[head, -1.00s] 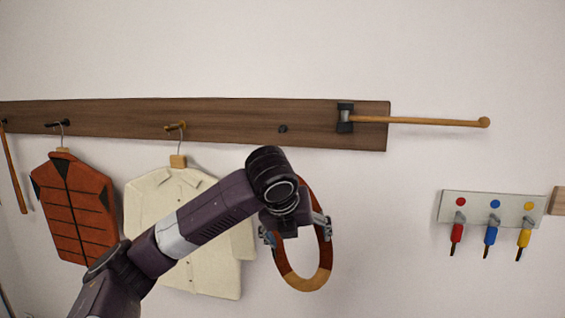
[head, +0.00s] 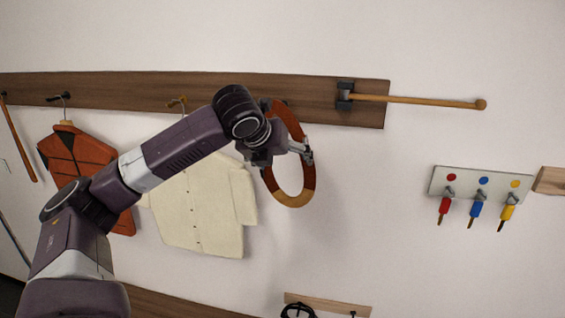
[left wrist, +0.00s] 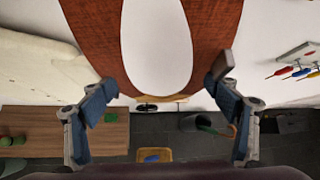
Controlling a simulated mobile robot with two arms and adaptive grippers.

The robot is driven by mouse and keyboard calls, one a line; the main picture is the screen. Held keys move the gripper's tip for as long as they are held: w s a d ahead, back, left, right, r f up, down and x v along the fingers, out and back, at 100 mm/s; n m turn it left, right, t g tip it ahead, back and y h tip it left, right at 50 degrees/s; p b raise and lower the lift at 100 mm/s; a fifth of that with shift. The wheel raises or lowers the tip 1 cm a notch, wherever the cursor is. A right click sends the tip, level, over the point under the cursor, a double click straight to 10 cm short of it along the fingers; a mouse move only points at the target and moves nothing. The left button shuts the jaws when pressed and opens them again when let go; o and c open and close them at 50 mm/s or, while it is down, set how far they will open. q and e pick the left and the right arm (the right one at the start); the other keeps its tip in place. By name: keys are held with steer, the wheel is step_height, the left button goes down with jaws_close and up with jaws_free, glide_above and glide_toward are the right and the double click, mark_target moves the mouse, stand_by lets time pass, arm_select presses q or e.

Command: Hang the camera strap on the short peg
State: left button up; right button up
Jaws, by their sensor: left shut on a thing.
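The camera strap (head: 309,178) is a reddish-brown loop with a tan lower end, hanging upright in front of the wall in the head view. It fills the upper left wrist view (left wrist: 213,30), with white wall showing through its opening. My left gripper (head: 284,152) is shut on the strap, its fingers on either side of the loop; they also show in the left wrist view (left wrist: 160,88). The strap's top overlaps the wooden rail (head: 320,100) where a small dark short peg was seen earlier. That peg is now mostly or wholly hidden, and contact cannot be told.
A long wooden rod (head: 420,101) sticks out right from a dark bracket on the rail. A cream shirt (head: 205,215) and a red vest (head: 85,150) hang left. A small rack (head: 480,183) with coloured tools is right. The wall between strap and rack is clear.

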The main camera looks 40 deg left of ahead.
arm_select(q)
steer(key=w+a+f, duration=0.1)
steer(key=w+a, duration=0.3)
steer(key=w, duration=0.3)
steer(key=shift+w+f, duration=0.25)
steer(key=shift+w, duration=0.1)
stand_by(0.6)
steer(key=shift+a, duration=0.1)
stand_by(0.5)
steer(key=o, duration=1.2)
